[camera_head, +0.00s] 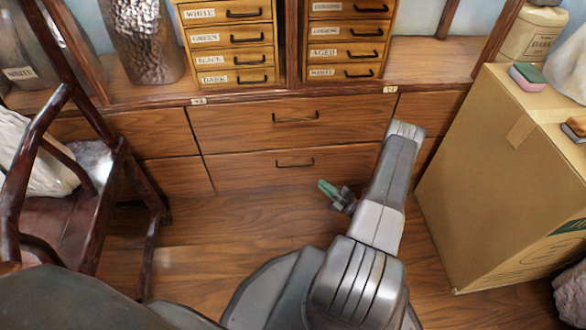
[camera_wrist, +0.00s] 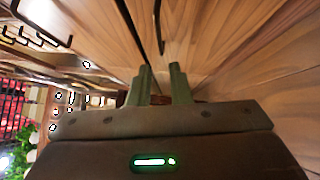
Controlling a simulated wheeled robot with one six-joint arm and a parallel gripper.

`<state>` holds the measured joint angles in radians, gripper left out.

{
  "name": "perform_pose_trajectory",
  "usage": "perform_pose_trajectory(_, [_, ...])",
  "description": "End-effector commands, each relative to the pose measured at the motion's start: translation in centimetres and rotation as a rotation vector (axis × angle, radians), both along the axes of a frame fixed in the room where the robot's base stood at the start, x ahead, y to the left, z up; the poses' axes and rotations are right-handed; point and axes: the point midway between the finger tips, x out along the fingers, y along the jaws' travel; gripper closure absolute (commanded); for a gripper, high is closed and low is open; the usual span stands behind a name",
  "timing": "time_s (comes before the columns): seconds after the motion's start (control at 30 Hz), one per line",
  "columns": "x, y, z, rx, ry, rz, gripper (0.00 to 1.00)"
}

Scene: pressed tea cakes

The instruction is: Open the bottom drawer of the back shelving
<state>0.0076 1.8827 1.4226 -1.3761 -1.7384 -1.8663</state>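The back shelving has two wide wooden drawers below its counter. The bottom drawer (camera_head: 245,170) is shut, its front flush, with a thin dark bar handle (camera_head: 295,164). The upper wide drawer (camera_head: 235,130) is shut too, with a similar handle (camera_head: 296,117). My gripper (camera_head: 325,187) is low, in front of and a little right of the bottom handle, apart from it. In the wrist view, its two green fingers (camera_wrist: 162,72) stand apart with nothing held between the tips. A thin dark bar (camera_wrist: 158,27) lies ahead of them, seemingly the bottom handle seen nearly edge-on.
A large cardboard box (camera_head: 500,170) stands close on the right, with small blocks on top. A dark wooden chair (camera_head: 150,190) with a pale sack (camera_head: 45,155) stands at the left. Small labelled drawers (camera_head: 232,38) sit above the counter. The floor (camera_head: 235,215) before the drawer is clear.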

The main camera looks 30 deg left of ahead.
Motion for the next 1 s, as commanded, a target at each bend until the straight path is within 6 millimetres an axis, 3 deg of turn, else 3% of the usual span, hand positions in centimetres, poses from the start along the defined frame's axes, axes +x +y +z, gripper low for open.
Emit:
perform_pose_trajectory(0.27, [0.5, 2.7, 0.3, 0.001, -0.001, 0.005, 0.82])
perform_pose_trajectory(0.8, [2.5, 11.1, 1.4, 0.001, -0.002, 0.004, 0.82])
perform_pose_trajectory(1.0, [2.9, 12.9, 1.7, 0.0, -0.001, 0.002, 0.82])
